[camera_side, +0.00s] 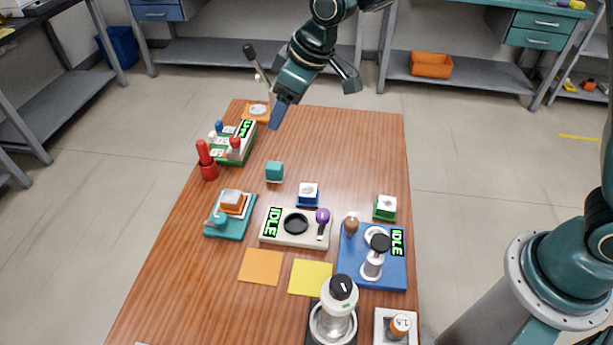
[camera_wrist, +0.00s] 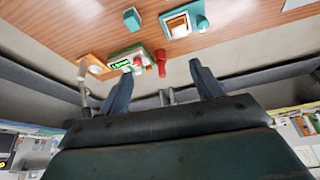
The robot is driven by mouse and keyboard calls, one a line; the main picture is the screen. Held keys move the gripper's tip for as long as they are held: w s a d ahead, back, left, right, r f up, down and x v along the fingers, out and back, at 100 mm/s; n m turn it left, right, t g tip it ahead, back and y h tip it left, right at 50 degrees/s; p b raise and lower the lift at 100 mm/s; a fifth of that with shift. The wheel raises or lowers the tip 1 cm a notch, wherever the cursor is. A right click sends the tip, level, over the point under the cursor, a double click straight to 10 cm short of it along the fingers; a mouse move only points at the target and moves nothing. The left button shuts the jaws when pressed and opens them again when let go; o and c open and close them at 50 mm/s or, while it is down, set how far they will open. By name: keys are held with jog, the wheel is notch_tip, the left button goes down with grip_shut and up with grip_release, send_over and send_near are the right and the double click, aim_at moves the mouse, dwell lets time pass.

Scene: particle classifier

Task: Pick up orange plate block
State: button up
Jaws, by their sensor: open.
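The orange block with a pale top (camera_side: 233,199) sits on the teal stand (camera_side: 221,229) at the left of the table. In the wrist view the orange block (camera_wrist: 178,24) and its teal stand (camera_wrist: 190,34) show at the top. My gripper (camera_side: 313,96) is high over the far end of the table, well apart from the block. Its two fingers are spread and empty; they also show in the wrist view (camera_wrist: 160,72).
A teal cube (camera_side: 274,171), red holder (camera_side: 208,171) and green device (camera_side: 233,155) stand nearby. An orange base (camera_side: 257,111) is at the far edge. Blue (camera_side: 308,196) and green (camera_side: 385,209) blocks are farther right. The table's far right is clear.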

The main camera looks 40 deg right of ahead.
jog(key=w+a+f+n, duration=0.1)
jog(key=w+a+f, duration=0.2)
jog(key=a+f, duration=0.5)
notch_tip(320, 180, down, 3)
jog(key=shift+w+a+n+g+y, duration=0.25)
jog(key=shift+w+n+g+y, duration=0.05)
jog(key=shift+w+n, duration=0.1)
send_over(228, 195)
jog(key=s+d, duration=0.2)
jog(key=shift+s+a+f, duration=0.1)
jog(key=shift+a+f, duration=0.05)
jog(key=shift+f, duration=3.85)
jog(key=shift+f, duration=0.1)
jog(key=shift+x, duration=2.5)
jog(key=shift+c, duration=0.3)
jog(key=c, duration=1.1)
jog(key=shift+c, duration=0.2)
notch_tip(228, 195, up, 20)
